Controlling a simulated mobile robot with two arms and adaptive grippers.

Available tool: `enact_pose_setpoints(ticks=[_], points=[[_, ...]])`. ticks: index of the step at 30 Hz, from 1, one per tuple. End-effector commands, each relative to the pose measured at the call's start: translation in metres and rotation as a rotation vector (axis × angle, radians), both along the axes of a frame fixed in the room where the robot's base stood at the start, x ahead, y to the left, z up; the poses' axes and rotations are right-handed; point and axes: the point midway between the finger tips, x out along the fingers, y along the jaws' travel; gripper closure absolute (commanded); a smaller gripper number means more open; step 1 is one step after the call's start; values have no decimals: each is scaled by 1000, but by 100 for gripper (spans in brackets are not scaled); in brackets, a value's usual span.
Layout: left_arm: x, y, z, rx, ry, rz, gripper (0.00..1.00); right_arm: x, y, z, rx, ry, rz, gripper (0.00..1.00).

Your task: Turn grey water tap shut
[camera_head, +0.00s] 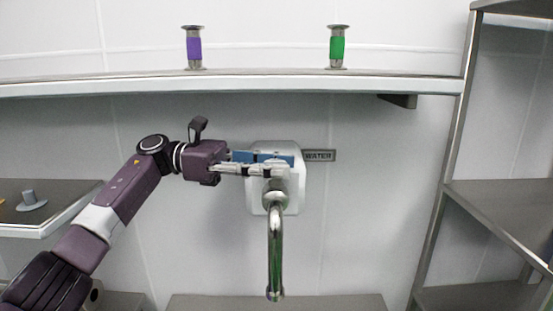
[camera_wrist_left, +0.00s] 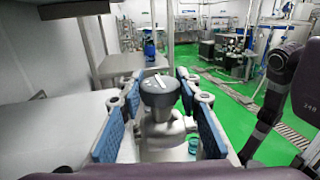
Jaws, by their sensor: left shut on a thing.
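The water tap (camera_head: 275,240) is a shiny grey metal spout that curves down from a white wall plate (camera_head: 292,200) beside a WATER label (camera_head: 319,155). My left gripper (camera_head: 272,164) reaches in from the left, with its blue-padded fingers at the top of the tap. In the left wrist view, the tap's dark grey round knob (camera_wrist_left: 158,92), with a white pointer mark on top, sits between the blue finger pads. My left gripper is shut on this knob. In the head view the fingers mostly hide it. No water stream shows below the spout. My right gripper is out of view.
A wall shelf (camera_head: 260,85) above holds a purple-banded cylinder (camera_head: 194,48) and a green-banded one (camera_head: 337,47). A metal rack (camera_head: 500,210) stands at the right. A side surface (camera_head: 60,222) at the left carries a small grey piece (camera_head: 30,201).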

Motion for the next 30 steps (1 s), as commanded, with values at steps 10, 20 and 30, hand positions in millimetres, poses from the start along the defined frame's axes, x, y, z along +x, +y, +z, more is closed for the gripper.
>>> enact_pose_setpoints(ticks=[10, 20, 30], points=[[0, 0, 1, 0, 1, -51, 93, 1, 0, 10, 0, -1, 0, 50], [-1, 0, 1, 0, -2, -59, 93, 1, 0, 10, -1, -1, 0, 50], [0, 0, 0, 0, -1, -58, 50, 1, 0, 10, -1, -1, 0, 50]])
